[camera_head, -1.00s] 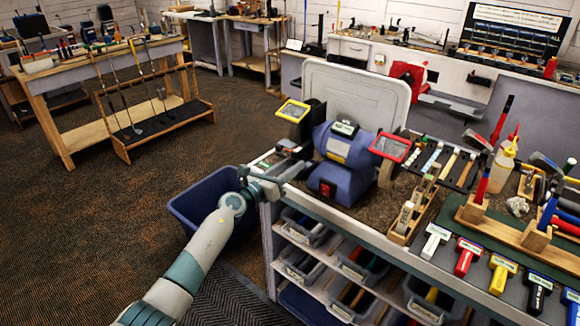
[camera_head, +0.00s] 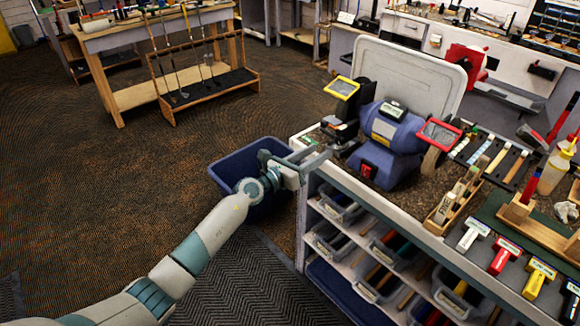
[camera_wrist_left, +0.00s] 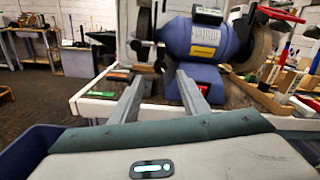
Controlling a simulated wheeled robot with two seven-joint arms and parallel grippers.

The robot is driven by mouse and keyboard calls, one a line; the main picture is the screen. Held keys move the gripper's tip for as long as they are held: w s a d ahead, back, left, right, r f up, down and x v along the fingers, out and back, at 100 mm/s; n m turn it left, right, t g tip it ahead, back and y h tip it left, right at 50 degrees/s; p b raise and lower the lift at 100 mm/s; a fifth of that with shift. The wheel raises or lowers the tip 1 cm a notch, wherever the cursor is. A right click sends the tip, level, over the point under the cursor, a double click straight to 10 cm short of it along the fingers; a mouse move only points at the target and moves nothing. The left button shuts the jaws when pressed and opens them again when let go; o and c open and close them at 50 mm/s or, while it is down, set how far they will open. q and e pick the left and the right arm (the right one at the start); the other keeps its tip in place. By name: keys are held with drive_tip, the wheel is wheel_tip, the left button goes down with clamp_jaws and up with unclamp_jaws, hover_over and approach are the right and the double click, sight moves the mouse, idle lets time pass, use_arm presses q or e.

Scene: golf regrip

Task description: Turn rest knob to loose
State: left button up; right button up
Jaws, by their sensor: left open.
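The blue bench grinder (camera_head: 393,143) stands on the bench corner; it also shows in the left wrist view (camera_wrist_left: 207,40). Small dark knobs (camera_wrist_left: 160,66) show on its left wheel's black rest assembly (camera_head: 342,130), in the wrist view between and beyond my fingertips. Which one is the rest knob I cannot tell. My left gripper (camera_head: 318,160) is open and empty at the bench's left edge, in front of and left of the grinder. Its two fingers show in the wrist view (camera_wrist_left: 159,78), apart from the knobs. My right gripper is out of view.
A blue bin (camera_head: 235,165) stands on the floor below my left gripper. Shelves with trays (camera_head: 385,252) fill the bench front. A white panel (camera_head: 415,75) stands behind the grinder.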

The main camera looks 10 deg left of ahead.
use_arm(q)
drive_tip(key=v, duration=0.9)
drive_tip(key=shift+s+a, duration=0.25)
drive_tip(key=shift+s, duration=0.05)
drive_tip(key=shift+r, duration=0.1)
drive_tip(key=m+p, duration=0.1)
drive_tip(key=m, duration=0.1)
drive_tip(key=shift+w+d+m+p, duration=0.25)
drive_tip(key=shift+w+m+p, duration=0.05)
drive_tip(key=shift+m+p, duration=0.1)
drive_tip(key=shift+w+d, duration=0.1)
